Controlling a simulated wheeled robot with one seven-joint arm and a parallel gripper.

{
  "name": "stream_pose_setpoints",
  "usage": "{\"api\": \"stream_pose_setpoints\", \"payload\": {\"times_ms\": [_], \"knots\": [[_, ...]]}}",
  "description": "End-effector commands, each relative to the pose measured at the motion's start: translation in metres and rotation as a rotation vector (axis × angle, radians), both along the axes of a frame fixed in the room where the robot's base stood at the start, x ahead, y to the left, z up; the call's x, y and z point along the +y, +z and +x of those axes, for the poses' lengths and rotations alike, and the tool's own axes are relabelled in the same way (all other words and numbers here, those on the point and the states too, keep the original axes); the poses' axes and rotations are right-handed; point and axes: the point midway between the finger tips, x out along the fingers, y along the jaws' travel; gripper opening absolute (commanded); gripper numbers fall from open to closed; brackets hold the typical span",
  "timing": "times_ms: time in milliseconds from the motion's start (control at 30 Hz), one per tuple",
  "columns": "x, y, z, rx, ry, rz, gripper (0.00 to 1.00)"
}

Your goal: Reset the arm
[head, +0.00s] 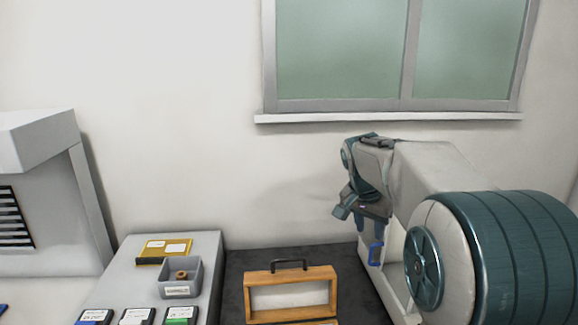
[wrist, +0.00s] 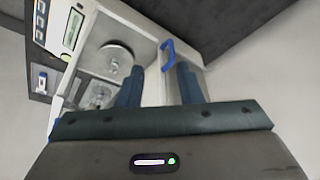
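My gripper (head: 358,211) hangs at the end of my arm, in front of the wall and below the window in the head view. In the wrist view its two dark teal fingers (wrist: 159,80) stand apart with nothing between them, so it is open and empty. A blue handle (wrist: 168,50) shows just past the fingertips on a pale panel; it appears apart from them. A blue handle also shows below my gripper in the head view (head: 376,250). My arm hides much of what lies behind it at the right.
A white weighing instrument with a display (wrist: 73,30) and a round metal pan (wrist: 118,57) is close to the fingers. A wooden frame box (head: 291,276) with a dark handle, a grey bin (head: 180,290) and a yellow case (head: 164,250) stand left of my arm.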

Motion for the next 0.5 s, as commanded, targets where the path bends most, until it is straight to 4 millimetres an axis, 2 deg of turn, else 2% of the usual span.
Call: {"api": "stream_pose_setpoints", "payload": {"times_ms": [33, 267, 500], "knots": [[0.004, 0.001, -0.022, 0.009, 0.053, 0.01, 0.33], [0.027, -0.017, -0.116, 0.05, 0.33, 0.043, 0.33], [0.049, -0.053, -0.209, 0.07, 0.599, 0.043, 0.33]]}}
